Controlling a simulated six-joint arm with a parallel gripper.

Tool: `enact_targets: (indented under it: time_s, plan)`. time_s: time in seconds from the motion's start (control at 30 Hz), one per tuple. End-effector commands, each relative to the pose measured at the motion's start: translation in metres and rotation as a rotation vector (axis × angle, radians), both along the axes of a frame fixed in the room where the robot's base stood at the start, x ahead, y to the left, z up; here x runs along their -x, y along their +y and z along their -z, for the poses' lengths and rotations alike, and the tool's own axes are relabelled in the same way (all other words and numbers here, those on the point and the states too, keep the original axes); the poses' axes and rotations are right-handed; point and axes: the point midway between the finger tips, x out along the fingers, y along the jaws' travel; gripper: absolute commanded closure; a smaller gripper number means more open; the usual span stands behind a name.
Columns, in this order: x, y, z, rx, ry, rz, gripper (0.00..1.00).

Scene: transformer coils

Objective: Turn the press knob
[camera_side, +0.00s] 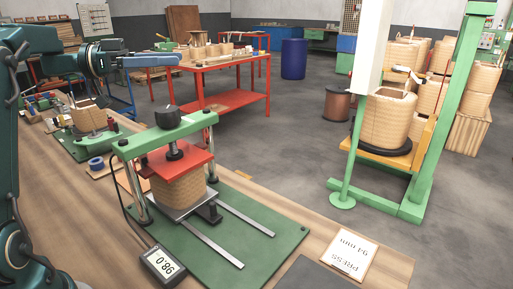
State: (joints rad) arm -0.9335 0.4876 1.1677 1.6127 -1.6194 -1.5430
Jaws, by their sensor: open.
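The press knob (168,116) is a dark round knob on top of the press's green crossbar (190,129). Below it a red plate (178,158) rests on a tan wound coil (180,189), between metal posts on a green base. My gripper (172,60) is at the upper left, pointing right with blue-grey fingers. In the picture it is above the knob and apart from it. It is open and nothing shows between its fingers. The gap between the fingers is hard to see from this side.
Two metal rails (245,219) run across the base. A second green fixture (88,130) with a coil stands behind left. A green frame (459,110) stands right.

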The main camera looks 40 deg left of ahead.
Motion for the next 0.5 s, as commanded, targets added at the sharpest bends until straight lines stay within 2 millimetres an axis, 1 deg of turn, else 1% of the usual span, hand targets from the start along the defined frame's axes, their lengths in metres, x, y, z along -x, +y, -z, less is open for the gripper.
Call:
enact_targets:
  time_s: [0.03, 0.2, 0.23, 0.37, 0.4, 0.47, 0.5]
  plan:
    - [0.007, 0.004, 0.0, -0.003, -0.016, 0.02, 0.06]
    - [0.033, 0.012, -0.002, -0.018, -0.068, 0.104, 0.06]
    - [0.034, 0.011, 0.001, -0.016, -0.07, 0.113, 0.06]
    - [0.033, 0.009, 0.03, -0.01, -0.065, 0.112, 0.06]
    - [0.032, 0.01, 0.041, -0.008, -0.063, 0.11, 0.06]
    - [0.033, 0.009, 0.054, -0.009, -0.063, 0.11, 0.06]
    - [0.032, 0.01, 0.064, -0.008, -0.063, 0.11, 0.06]
